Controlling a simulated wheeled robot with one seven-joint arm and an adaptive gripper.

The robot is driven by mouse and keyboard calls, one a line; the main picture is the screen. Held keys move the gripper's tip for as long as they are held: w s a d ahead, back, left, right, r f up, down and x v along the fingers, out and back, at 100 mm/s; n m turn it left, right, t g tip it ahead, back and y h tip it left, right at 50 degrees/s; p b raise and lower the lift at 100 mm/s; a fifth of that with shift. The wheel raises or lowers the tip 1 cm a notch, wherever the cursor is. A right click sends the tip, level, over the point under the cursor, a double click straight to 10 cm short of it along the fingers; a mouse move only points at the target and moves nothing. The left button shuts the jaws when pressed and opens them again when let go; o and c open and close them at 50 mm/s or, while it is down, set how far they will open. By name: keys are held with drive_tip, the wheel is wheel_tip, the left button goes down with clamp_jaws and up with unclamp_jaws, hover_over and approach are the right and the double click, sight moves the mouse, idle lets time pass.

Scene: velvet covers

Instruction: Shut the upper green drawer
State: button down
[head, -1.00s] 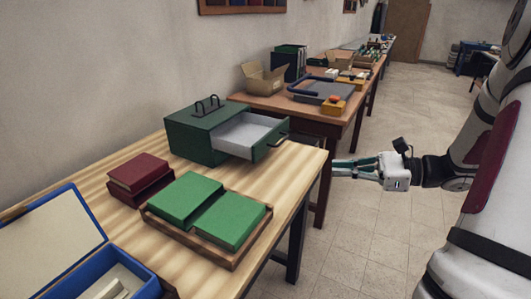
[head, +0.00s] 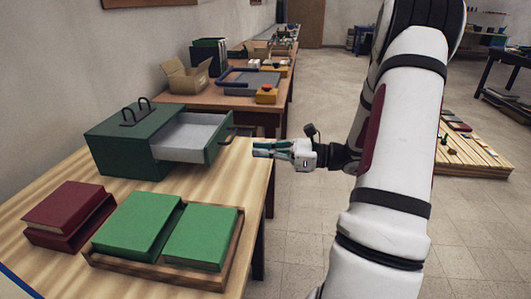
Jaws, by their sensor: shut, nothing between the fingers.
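A dark green cabinet (head: 125,150) stands on the light wooden table, with two dark handles on its top. Its green drawer (head: 218,138) is pulled out to the right and shows a pale, empty-looking inside. The drawer's dark handle (head: 243,130) is on its front. I see only this one drawer; whether another lies below is not clear. My gripper (head: 254,149) is shut and empty, just right of the drawer front and a little below the handle. It points left toward the drawer; I cannot tell whether it touches.
Two bright green boxes (head: 137,222) sit in a wooden tray (head: 160,276) at the table's front. Dark red boxes (head: 66,208) lie to their left. A second table (head: 205,98) behind holds an open cardboard box (head: 186,80).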

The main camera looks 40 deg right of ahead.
sight(216, 147)
drive_tip(key=b+x, duration=0.1)
drive_tip(key=x, duration=0.8)
drive_tip(key=shift+w+a+b, duration=0.2)
drive_tip(key=shift+a+b, duration=0.05)
drive_tip(key=shift+b, duration=0.1)
drive_tip(key=shift+w, duration=0.1)
drive_tip(key=p+x, duration=0.1)
drive_tip(key=x, duration=1.4)
drive_tip(key=shift+w+a, duration=0.1)
drive_tip(key=shift+a, duration=0.1)
drive_tip(key=shift+r, duration=0.1)
drive_tip(key=shift+w+a, duration=0.1)
